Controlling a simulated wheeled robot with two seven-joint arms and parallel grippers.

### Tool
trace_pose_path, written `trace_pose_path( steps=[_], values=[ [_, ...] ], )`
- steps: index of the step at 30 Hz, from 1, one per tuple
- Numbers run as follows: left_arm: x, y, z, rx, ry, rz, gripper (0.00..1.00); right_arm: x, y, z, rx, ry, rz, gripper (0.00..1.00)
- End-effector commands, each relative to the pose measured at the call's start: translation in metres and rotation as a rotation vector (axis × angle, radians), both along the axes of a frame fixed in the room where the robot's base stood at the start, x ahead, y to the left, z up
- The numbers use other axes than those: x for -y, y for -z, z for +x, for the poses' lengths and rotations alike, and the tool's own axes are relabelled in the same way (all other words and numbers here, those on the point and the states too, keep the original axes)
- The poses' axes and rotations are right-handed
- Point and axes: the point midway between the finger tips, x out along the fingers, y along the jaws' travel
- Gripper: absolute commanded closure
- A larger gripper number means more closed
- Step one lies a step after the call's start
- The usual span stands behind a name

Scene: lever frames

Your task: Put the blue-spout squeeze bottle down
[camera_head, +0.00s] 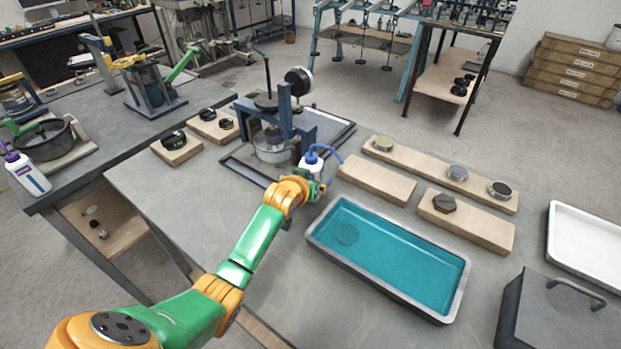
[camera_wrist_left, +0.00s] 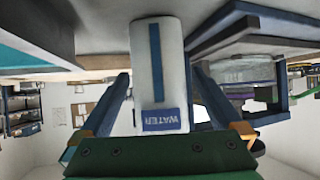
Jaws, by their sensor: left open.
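The blue-spout squeeze bottle (camera_head: 311,167) is white with a blue cap and bent spout. In the head view it stands upright on the grey table between the press and the teal tray. In the left wrist view the bottle (camera_wrist_left: 158,65) appears upside down, with a blue stripe and a "WATER" label, its base at the grey table surface. My left gripper (camera_head: 313,186) is open around the bottle. Its two fingers lie on either side, with a visible gap to the bottle. My right gripper is not in view.
The press (camera_head: 271,146) stands close behind the bottle. A teal liquid-filled tray (camera_head: 455,300) is at the right front. Wooden boards (camera_head: 376,181) with small parts lie to the right. A purple-topped bottle (camera_head: 27,175) stands on the left bench. Bare table lies left of my forearm.

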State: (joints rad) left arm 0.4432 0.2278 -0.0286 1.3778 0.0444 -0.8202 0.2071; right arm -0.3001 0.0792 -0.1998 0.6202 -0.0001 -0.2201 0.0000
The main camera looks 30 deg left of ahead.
Motion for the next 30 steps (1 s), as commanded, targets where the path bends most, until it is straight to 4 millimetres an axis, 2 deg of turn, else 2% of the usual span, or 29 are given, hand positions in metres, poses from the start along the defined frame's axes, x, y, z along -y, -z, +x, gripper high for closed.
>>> trace_pose_path(
  steps=[5, 19, 24, 30],
  values=[
    [0.001, -0.007, -0.008, 0.001, 0.001, 0.001, 0.00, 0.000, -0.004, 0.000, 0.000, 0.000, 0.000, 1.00],
    [0.015, -0.057, -0.088, 0.001, -0.001, 0.001, 0.00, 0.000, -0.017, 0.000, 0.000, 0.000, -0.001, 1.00],
    [0.017, -0.064, -0.099, 0.001, 0.000, 0.000, 0.00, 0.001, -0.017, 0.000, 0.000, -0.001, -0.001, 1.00],
    [0.017, -0.064, -0.100, 0.000, -0.001, 0.001, 0.00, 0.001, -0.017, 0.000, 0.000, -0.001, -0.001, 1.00]
  ],
)
